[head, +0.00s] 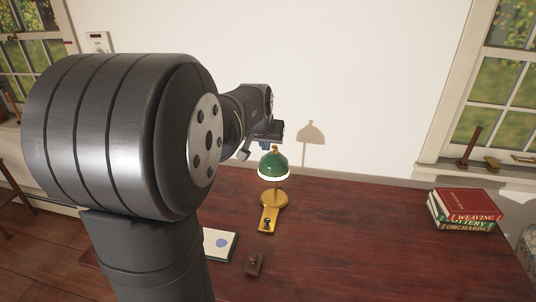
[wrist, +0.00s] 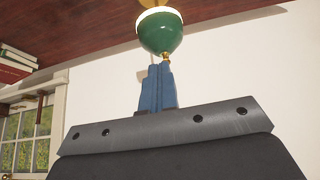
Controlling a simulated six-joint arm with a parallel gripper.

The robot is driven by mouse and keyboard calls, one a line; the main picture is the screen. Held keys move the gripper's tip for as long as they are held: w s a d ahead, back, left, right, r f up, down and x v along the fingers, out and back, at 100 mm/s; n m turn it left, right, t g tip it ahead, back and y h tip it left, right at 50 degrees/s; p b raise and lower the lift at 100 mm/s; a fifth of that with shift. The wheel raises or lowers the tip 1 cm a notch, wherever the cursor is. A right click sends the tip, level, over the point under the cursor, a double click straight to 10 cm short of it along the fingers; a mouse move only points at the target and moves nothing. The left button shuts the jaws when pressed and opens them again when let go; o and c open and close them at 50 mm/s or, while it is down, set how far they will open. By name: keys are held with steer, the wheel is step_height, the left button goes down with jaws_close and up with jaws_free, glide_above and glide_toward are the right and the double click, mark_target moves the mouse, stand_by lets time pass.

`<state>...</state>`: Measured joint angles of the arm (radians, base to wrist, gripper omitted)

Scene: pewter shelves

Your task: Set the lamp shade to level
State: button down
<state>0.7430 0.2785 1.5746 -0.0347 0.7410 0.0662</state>
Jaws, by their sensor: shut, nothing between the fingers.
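The lamp has a green dome shade (head: 273,166) with a pale glowing rim and a brass base (head: 274,200) on the desk. The shade looks close to level, perhaps slightly tilted; I cannot tell exactly. The wrist view is upside down and shows the shade (wrist: 160,35) with a small brass knob (wrist: 166,57) at its top. My gripper (wrist: 159,66) has blue fingers, shut together and empty, with tips right by the knob. Whether they touch it I cannot tell. In the head view my gripper (head: 265,147) is just above and left of the shade top, partly hidden by my arm.
The dark red desk (head: 340,240) is clear right of the lamp. Stacked books (head: 465,211) lie at the right. A white wall (head: 370,80) stands behind.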

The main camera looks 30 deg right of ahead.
mark_target(271, 167)
steer(key=x, duration=1.3)
steer(key=shift+w+d+f, duration=0.1)
steer(key=shift+w+d, duration=0.1)
steer(key=shift+d, duration=0.05)
steer(key=shift+f, duration=0.1)
steer(key=shift+w+d+f, duration=0.1)
steer(key=shift+d+f, duration=0.05)
steer(key=shift+f, duration=0.65)
steer(key=s+a+v, duration=0.1)
steer(key=v, duration=1.3)
steer(key=shift+a+f, duration=0.1)
steer(key=shift+f, duration=0.05)
